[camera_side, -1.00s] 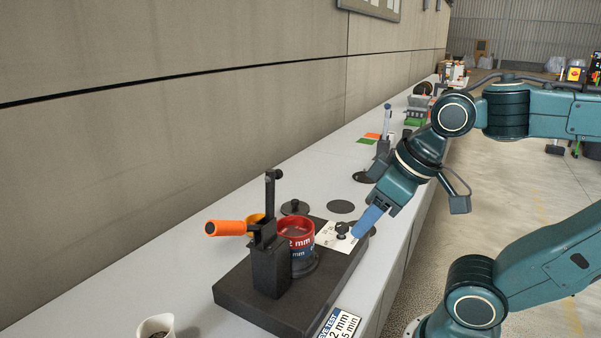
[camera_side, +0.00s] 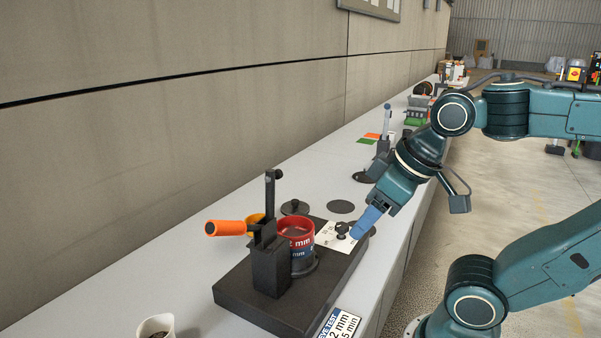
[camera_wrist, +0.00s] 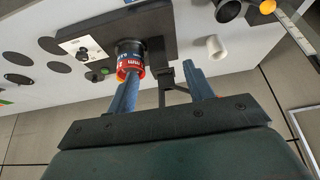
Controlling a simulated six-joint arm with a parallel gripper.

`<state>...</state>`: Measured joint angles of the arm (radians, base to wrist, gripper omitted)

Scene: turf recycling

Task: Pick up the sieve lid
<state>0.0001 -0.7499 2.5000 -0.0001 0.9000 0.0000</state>
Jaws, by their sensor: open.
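The sieve lid (camera_side: 295,207) appears to be the dark round disc with a knob on top, lying on the bench behind the red sieve. In the wrist view a small dark round shape beside the base plate (camera_wrist: 93,77) looks like it, but is too small to be sure. My gripper (camera_side: 366,222) is open and empty, with blue fingers pointing down and left over the far end of the base plate. It is to the right of the lid and apart from it. In the wrist view the two fingers of my gripper (camera_wrist: 160,88) are spread wide.
A white card (camera_side: 327,238) lies on the plate. A flat dark disc (camera_side: 341,207) and a white cup (camera_side: 156,325) are on the bench. The wall runs behind.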

